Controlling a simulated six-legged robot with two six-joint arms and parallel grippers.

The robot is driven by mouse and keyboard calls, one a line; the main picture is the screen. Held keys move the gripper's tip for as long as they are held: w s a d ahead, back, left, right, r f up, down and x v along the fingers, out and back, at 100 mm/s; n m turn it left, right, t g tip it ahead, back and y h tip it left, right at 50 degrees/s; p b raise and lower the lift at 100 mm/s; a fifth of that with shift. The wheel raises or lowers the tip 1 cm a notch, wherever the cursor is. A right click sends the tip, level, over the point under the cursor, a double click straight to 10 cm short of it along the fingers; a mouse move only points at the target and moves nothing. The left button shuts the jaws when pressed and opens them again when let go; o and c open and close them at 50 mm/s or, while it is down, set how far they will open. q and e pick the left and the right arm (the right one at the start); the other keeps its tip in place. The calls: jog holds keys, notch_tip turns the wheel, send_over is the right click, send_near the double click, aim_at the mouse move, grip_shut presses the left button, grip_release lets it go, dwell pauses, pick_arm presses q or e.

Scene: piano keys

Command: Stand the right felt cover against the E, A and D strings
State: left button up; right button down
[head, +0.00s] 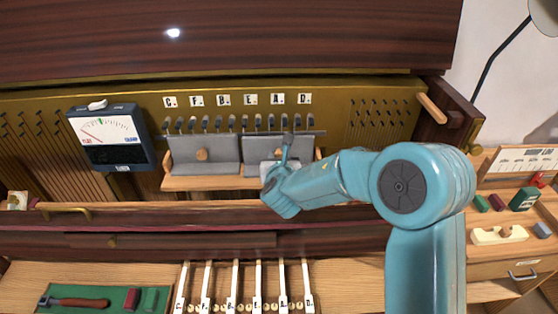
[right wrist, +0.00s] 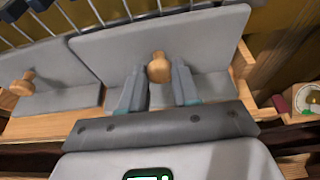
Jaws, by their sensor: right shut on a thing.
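The right felt cover (head: 308,147) is a grey panel with a wooden knob, on the wooden ledge below the letters E (head: 250,99), A (head: 277,99) and D (head: 304,98). It stands up, leaning back toward the strings; whether its back touches them I cannot tell. In the right wrist view the cover (right wrist: 215,45) fills the middle. My right gripper (right wrist: 159,72) is shut on its knob (right wrist: 159,62), one finger on each side. In the head view my right gripper (head: 286,155) hides part of the cover. My left gripper is out of view.
The left felt cover (head: 203,148) stands close beside it on the ledge (head: 205,183). A meter (head: 112,138) hangs at left. Piano keys (head: 258,285) lie below. A green tray with a hammer (head: 85,302) is at lower left. A side table with small items (head: 500,235) is at right.

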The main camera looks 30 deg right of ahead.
jog(key=shift+w+d, duration=0.35)
jog(key=shift+w, duration=0.35)
jog(key=c, duration=0.7)
grip_release()
jog(key=shift+c, duration=0.2)
jog(key=shift+s+a, duration=0.1)
jog(key=shift+s, duration=0.05)
jog(key=shift+s+a+b, duration=0.15)
jog(key=shift+s+b, duration=0.1)
jog(key=shift+b, duration=0.05)
jog(key=b+v, duration=0.1)
jog(key=v, duration=0.6)
jog(key=shift+s+f, duration=0.2)
jog(key=shift+s, duration=0.1)
jog(key=shift+a, duration=0.1)
